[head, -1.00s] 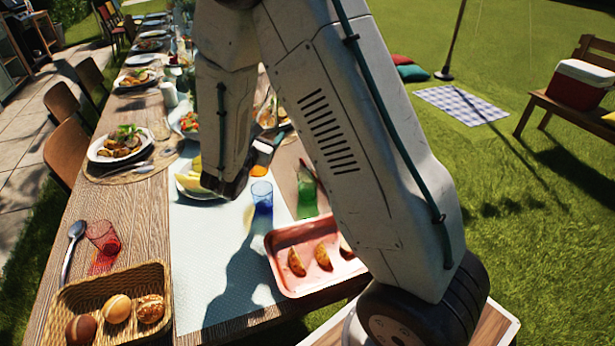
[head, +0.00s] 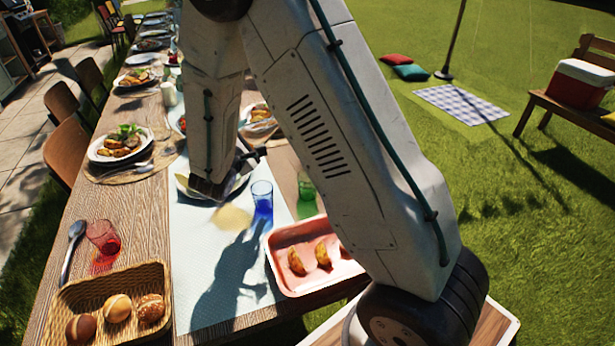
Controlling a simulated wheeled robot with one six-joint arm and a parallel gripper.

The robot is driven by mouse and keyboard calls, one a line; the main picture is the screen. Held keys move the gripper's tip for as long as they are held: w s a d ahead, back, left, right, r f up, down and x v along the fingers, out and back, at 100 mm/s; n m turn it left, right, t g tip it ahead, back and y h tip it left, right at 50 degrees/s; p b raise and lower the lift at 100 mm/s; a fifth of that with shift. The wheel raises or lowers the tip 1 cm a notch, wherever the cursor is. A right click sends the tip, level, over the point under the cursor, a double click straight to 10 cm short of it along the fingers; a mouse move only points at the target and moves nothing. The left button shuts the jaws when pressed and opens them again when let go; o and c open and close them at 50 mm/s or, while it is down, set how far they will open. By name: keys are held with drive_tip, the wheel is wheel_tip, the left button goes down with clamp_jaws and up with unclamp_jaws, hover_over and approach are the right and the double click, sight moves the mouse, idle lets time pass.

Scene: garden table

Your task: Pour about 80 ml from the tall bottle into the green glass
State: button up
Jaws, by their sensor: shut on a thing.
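The green glass (head: 306,188) stands upright on the table, right of the blue glass (head: 262,198). My arm partly covers it. My gripper (head: 250,158) is left of and beyond the green glass, above the table, and mostly hidden behind my wrist. It is shut on the tall bottle, which my arm hides, so its tilt and liquid level cannot be told. A pale yellow patch of light lies on the cloth in front of the gripper, beside my arm's shadow.
A pink tray (head: 285,283) with pastry wedges stands in front of the glasses. A plate (head: 185,190) lies under my wrist.

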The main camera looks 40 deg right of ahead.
drive_tip(key=shift+w+a+f+m, duration=0.25)
drive_tip(key=shift+f+m, duration=0.15)
drive_tip(key=shift+m, duration=0.05)
drive_tip(key=shift+w+a+f+m, duration=0.25)
drive_tip(key=shift+f+m, duration=0.15)
drive_tip(key=shift+m, duration=0.05)
drive_tip(key=f, duration=0.1)
drive_tip(key=f+m, duration=0.1)
drive_tip(key=f, duration=0.1)
drive_tip(key=shift+w+a+y, duration=0.2)
drive_tip(key=shift+y, duration=0.1)
drive_tip(key=shift+s+d+f+m+t, duration=0.15)
drive_tip(key=shift+m+t, duration=0.25)
drive_tip(key=shift+m, duration=0.4)
drive_tip(key=shift+f+m+y, duration=0.25)
drive_tip(key=shift+m+y, duration=0.05)
drive_tip(key=shift+m, duration=0.5)
drive_tip(key=shift+s+d+r+m+p, duration=0.15)
drive_tip(key=shift+r+m+p, duration=0.25)
drive_tip(key=shift+m+p, duration=0.2)
idle(1.2)
drive_tip(key=shift+s, duration=0.1)
idle(0.7)
